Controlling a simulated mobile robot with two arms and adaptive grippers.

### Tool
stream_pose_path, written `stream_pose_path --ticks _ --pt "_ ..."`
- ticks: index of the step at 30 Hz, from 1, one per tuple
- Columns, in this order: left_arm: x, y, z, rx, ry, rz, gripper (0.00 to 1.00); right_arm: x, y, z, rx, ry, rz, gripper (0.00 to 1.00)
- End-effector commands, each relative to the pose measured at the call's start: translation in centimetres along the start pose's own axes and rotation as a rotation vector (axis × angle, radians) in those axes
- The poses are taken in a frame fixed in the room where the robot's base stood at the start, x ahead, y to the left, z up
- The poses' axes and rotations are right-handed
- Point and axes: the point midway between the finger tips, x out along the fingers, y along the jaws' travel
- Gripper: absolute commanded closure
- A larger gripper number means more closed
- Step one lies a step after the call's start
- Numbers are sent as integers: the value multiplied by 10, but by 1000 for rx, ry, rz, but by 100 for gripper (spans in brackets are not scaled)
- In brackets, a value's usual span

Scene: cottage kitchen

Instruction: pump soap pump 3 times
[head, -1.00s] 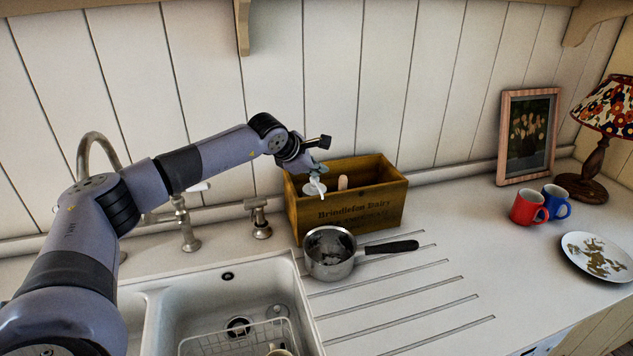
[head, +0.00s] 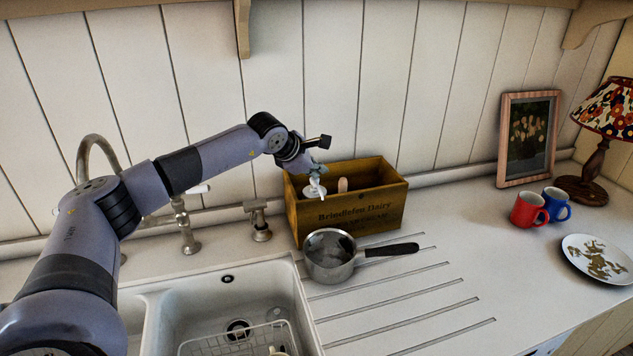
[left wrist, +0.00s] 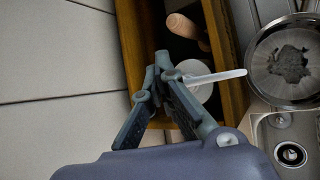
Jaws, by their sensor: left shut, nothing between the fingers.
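The white soap pump (head: 316,188) stands in a wooden crate (head: 352,222) lettered "Brindlefen Dairy", at the crate's left end. Its spout points toward the front. In the left wrist view the pump's spout (left wrist: 214,77) sticks out to the right from beside the fingers. My left gripper (head: 316,170) is shut and empty, directly over the pump head, with its fingertips (left wrist: 163,62) at or just above it. I cannot tell whether they touch. The bottle below is mostly hidden by the crate wall. My right gripper is not in view.
A wooden handle (head: 342,184) pokes up in the crate. A saucepan (head: 330,262) stands in front of it. The sink (head: 220,278) with taps lies left. Mugs (head: 529,209), a plate (head: 597,258), a lamp (head: 606,110) and a picture (head: 528,140) are at right. The ribbed drainboard is mostly clear.

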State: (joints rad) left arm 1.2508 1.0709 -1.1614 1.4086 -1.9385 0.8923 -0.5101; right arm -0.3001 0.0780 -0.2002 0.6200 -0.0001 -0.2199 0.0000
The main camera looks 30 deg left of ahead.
Motion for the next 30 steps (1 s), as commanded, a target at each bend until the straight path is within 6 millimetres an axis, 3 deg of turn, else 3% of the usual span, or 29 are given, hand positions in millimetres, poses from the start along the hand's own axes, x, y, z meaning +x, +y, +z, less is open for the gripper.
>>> stream_pose_path --ticks 18,30 --pt "-41 30 30 0 -1 0 100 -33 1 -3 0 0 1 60" --pt "-41 30 30 0 -1 0 100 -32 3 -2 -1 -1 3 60"
